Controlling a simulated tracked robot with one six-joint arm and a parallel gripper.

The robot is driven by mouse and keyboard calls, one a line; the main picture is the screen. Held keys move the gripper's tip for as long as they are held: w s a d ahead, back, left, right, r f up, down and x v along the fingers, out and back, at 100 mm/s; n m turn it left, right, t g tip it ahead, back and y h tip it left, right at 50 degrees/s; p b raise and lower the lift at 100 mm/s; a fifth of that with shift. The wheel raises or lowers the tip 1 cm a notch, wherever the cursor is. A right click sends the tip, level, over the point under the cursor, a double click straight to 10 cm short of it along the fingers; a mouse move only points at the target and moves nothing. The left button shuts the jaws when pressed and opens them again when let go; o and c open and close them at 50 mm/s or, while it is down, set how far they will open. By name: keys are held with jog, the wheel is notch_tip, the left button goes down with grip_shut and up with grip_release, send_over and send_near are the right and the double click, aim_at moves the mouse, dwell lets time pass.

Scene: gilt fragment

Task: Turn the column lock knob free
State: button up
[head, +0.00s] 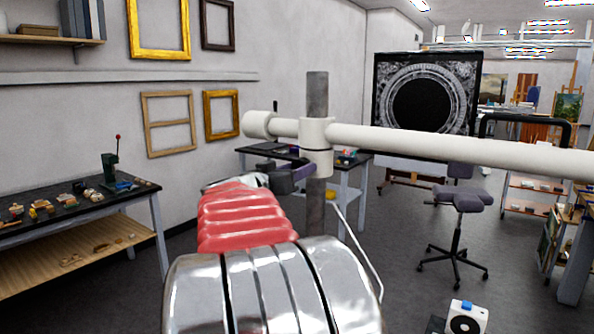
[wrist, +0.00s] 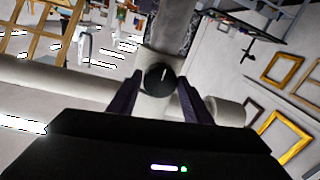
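The column lock knob (wrist: 159,76) is black and round with a short white mark, and sits on the white clamp collar (wrist: 158,104). In the head view the white collar (head: 316,134) rides on the grey upright column (head: 317,95); the knob cannot be made out there. My gripper (wrist: 160,80) has its two dark purple fingers apart, one on each side of the knob, with small gaps showing. Whether the fingertips reach past the knob's face is unclear. In the head view my gripper (head: 296,172) is at the collar's lower left.
A white horizontal bar (head: 450,147) runs through the collar to the right, with a short end on the left. A work table (head: 345,165) stands behind. A bench with small pieces (head: 75,206) is at left, a stool (head: 461,200) at right.

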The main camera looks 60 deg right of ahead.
jog(key=c, duration=0.6)
jog(key=shift+c, duration=0.2)
jog(key=shift+n, duration=0.5)
jog(key=n, duration=0.7)
jog(key=n+g, duration=0.1)
jog(key=n, duration=0.7)
jog(key=shift+w+f+n+y, duration=0.2)
jog(key=shift+n+y, duration=0.1)
jog(key=shift+y, duration=0.1)
